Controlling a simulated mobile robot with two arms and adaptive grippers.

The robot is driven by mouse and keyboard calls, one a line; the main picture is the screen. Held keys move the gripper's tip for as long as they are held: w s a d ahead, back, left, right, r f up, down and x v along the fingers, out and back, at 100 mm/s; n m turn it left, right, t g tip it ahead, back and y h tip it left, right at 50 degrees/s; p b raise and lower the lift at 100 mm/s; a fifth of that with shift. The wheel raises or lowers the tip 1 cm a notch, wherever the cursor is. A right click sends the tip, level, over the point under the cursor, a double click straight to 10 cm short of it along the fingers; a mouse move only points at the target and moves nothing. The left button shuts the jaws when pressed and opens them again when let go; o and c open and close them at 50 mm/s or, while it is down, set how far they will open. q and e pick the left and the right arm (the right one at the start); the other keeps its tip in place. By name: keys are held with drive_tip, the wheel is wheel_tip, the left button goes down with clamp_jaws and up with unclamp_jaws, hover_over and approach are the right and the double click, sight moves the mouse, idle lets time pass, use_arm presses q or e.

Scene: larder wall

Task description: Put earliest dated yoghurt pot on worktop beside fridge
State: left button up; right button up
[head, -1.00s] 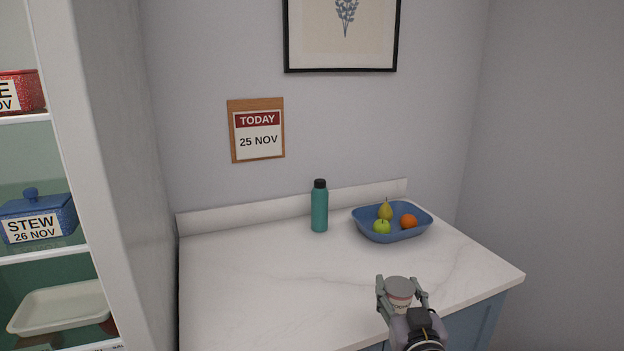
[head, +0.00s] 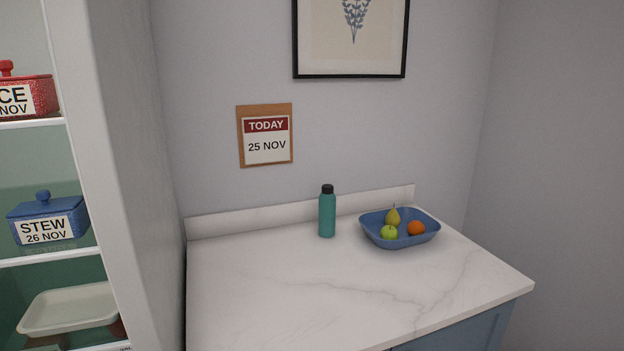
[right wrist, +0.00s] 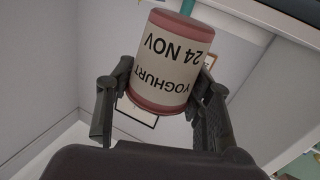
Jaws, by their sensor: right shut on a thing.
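My right gripper (right wrist: 160,100) is shut on a yoghurt pot (right wrist: 172,62) in the right wrist view. The pot is pink with a pale label reading YOGHURT 24 NOV, which appears upside down there. Neither the pot nor the right gripper shows in the head view. The white marble worktop (head: 290,290) lies in the middle of the head view, beside the open fridge (head: 100,200) on the left. My left gripper is in neither view.
A teal bottle (head: 327,213) and a blue bowl (head: 385,239) of fruit stand at the back of the worktop. Its front and left are clear. A TODAY 25 NOV sign (head: 266,137) hangs above. The fridge holds a blue STEW dish (head: 48,218), a red dish (head: 30,96) and a pale tray (head: 70,308).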

drive_tip(key=shift+s+f, duration=0.2)
drive_tip(key=shift+s, duration=0.6)
drive_tip(key=shift+w, duration=0.1)
idle(0.4)
